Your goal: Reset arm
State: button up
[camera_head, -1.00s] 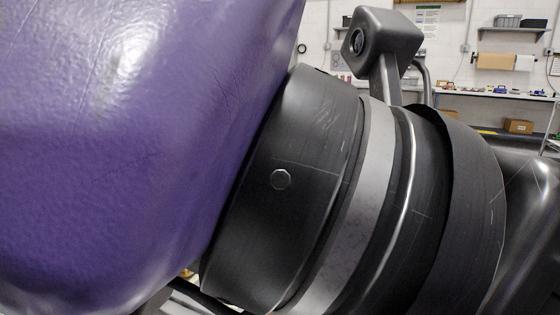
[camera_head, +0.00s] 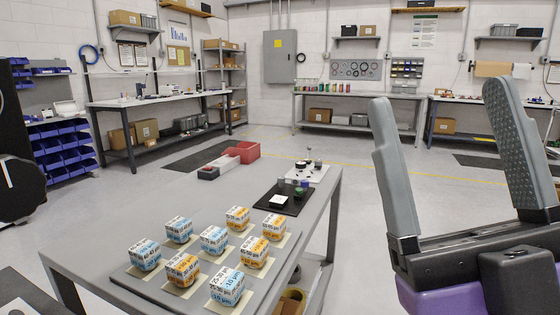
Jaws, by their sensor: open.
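My gripper (camera_head: 448,122) is at the right of the head view, with its two grey padded fingers pointing up and spread wide apart. Nothing is between the fingers. Its dark palm and a purple part of my arm show below them at the bottom right edge. The gripper is to the right of the grey table (camera_head: 110,239) and apart from everything on it. The rest of my arm is out of the picture.
Several labelled cubes (camera_head: 213,239) sit on a grey board on the table. Workbenches (camera_head: 355,94) line the walls. Floor (camera_head: 349,165) between is clear.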

jog(key=s+d+f+m+g+h, duration=0.1)
jog(key=d+f+m+g+h, duration=0.15)
jog(key=f+m+h, duration=0.75)
jog(key=s+d+f+m+g+h, duration=0.2)
jog(key=d+f+h, duration=0.15)
jog(key=f, duration=1.35)
jog(key=s+d+f+n+g+y, duration=0.25)
jog(key=s+f+g, duration=0.65)
jog(key=s+f, duration=1.1)
notch_tip(320, 180, up, 20)
jog(key=p, duration=2)
jog(key=shift+w+a, duration=0.15)
jog(key=shift+a, duration=0.15)
jog(key=shift+f, duration=0.1)
